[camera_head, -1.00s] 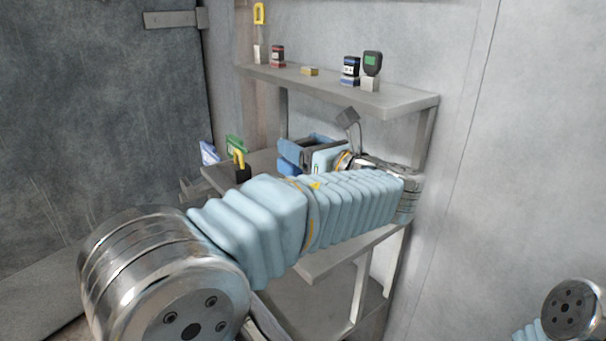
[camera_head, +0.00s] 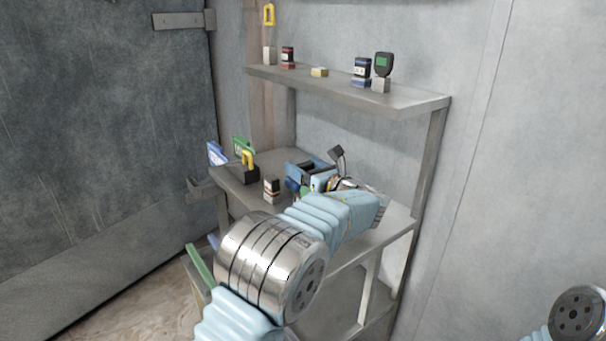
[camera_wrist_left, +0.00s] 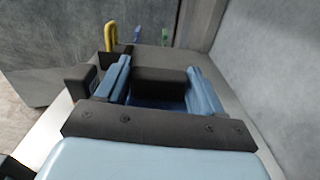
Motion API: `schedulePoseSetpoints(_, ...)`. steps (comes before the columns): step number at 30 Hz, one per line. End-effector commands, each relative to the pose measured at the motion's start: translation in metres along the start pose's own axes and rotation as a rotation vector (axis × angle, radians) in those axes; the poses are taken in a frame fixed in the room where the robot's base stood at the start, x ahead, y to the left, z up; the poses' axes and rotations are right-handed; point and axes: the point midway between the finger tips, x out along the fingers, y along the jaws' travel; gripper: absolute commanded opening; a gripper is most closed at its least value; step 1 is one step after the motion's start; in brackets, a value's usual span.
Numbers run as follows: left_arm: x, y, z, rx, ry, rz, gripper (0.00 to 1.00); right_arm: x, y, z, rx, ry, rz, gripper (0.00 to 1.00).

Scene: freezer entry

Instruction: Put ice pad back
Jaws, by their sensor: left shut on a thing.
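My left gripper (camera_head: 308,172) is over the middle shelf, near its back. In the left wrist view its two light-blue fingers (camera_wrist_left: 160,76) stand on either side of a dark blue piece with a black bar across it. The gripper is shut on this blue piece, which looks like the ice pad (camera_wrist_left: 155,103). Most of the pad is hidden by the fingers and the wrist. I cannot tell whether it touches the shelf. My right gripper is out of view; only part of my right arm shows at the lower right.
The middle shelf (camera_head: 378,237) holds a yellow hook on a black block (camera_head: 249,166), blue and green cards (camera_head: 243,147) and a small dark container (camera_head: 271,190) left of my gripper. The upper shelf (camera_head: 410,101) is above, with several small items. A wall closes the right side.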

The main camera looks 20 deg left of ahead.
Motion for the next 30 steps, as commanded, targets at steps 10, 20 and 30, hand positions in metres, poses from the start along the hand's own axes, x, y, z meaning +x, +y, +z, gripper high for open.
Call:
schedulePoseSetpoints(10, 0.0, -0.001, -0.013, -0.001, 0.0, 0.0, 0.32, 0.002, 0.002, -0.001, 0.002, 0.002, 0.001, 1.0)
schedulePoseSetpoints(20, 0.0, -0.001, -0.014, -0.001, 0.0, 0.0, 0.93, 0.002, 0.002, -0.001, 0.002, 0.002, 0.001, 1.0)
schedulePoseSetpoints(30, -0.017, -0.001, -0.012, -0.001, 0.0, -0.004, 0.93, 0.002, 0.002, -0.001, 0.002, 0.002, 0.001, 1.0)
